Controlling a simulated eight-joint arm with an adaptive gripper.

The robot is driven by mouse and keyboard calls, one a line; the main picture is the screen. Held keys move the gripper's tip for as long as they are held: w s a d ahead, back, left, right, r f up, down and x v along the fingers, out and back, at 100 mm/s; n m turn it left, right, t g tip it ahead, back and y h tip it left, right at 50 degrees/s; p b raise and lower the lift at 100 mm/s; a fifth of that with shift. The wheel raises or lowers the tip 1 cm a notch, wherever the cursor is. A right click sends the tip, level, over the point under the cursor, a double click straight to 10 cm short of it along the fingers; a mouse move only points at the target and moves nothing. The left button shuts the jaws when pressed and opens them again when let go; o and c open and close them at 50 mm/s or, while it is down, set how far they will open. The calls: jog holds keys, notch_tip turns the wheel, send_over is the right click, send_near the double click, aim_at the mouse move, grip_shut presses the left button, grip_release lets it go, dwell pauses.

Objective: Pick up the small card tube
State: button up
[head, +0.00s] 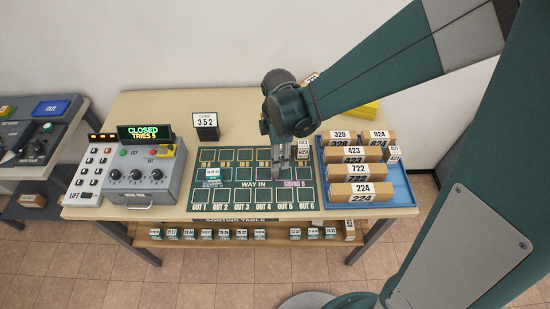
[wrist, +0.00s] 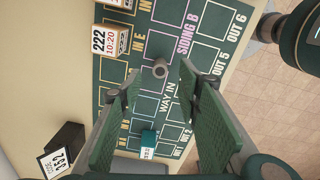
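A small grey-brown tube (wrist: 160,69) stands on the green sorting mat (wrist: 172,106) near the WAY IN lettering; I take this to be the card tube. My gripper (wrist: 160,76) is open in the wrist view, with the tube's top showing in the gap between its fingertips. The fingers do not appear to touch it. In the head view my gripper (head: 279,164) points down over the middle right of the mat (head: 237,198). The tube cannot be made out there, and my gripper may hide it.
A box marked 222 (wrist: 106,40) stands near the tube. A teal item (head: 212,174) sits on the mat's left. A blue tray (head: 398,190) with several numbered boxes is at right. A control panel (head: 147,178) and a 352 sign (head: 205,121) stand left and behind.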

jog(key=shift+a+f, duration=0.2)
jog(key=shift+f, duration=0.15)
jog(key=shift+f, duration=1.3)
jog(key=shift+f, duration=0.15)
jog(key=shift+a+f+b, duration=0.1)
jog(key=shift+f+b, duration=0.35)
jog(key=shift+f, duration=2)
jog(key=c, duration=0.8)
